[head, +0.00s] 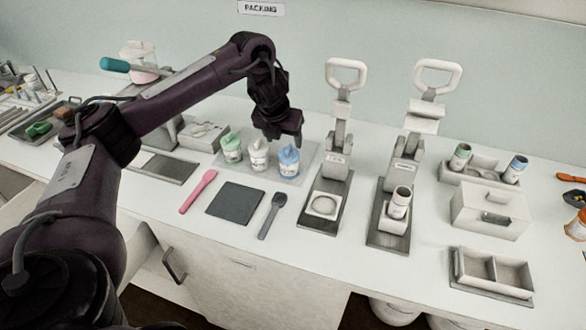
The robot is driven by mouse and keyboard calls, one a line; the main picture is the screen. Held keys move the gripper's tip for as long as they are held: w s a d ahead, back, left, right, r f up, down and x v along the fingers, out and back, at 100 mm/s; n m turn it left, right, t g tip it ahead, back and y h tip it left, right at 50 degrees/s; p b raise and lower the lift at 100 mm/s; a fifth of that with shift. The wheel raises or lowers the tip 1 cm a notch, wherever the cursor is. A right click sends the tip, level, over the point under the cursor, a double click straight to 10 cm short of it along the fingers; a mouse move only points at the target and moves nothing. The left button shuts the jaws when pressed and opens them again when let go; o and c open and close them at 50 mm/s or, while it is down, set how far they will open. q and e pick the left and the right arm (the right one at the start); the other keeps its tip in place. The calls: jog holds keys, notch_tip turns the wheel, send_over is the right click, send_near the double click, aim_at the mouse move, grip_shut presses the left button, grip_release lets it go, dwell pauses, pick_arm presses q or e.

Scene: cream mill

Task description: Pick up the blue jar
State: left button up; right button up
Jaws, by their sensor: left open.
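The blue jar (288,162) stands upright on a pale mat at the back middle of the counter, at the right end of a row of three jars. A white jar (258,158) stands just left of it and a green jar (231,148) left of that. My left gripper (284,138) points down from above, close over the blue jar and slightly behind or above its top. It is open with nothing visibly in it. I cannot tell whether it touches the jar. My right gripper is not in view.
A dark square mat (235,203), a pink spatula (198,191) and a grey spoon (271,215) lie in front of the jars. Two presses with white handles (346,75) stand close to the right. A tray with two small bottles (480,168) is farther right.

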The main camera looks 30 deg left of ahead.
aim_at(288, 147)
pick_arm(q)
jog(key=shift+x, duration=1.1)
jog(key=shift+w+d+f+p, duration=0.1)
jog(key=shift+w+f+p, duration=0.1)
jog(key=shift+f+p, duration=0.45)
jog(key=p+x, duration=0.1)
jog(key=x, duration=0.3)
jog(key=shift+w+d, duration=0.1)
jog(key=shift+w, duration=0.2)
jog(key=shift+s, duration=0.1)
jog(key=shift+c, duration=0.4)
jog(key=c, duration=0.4)
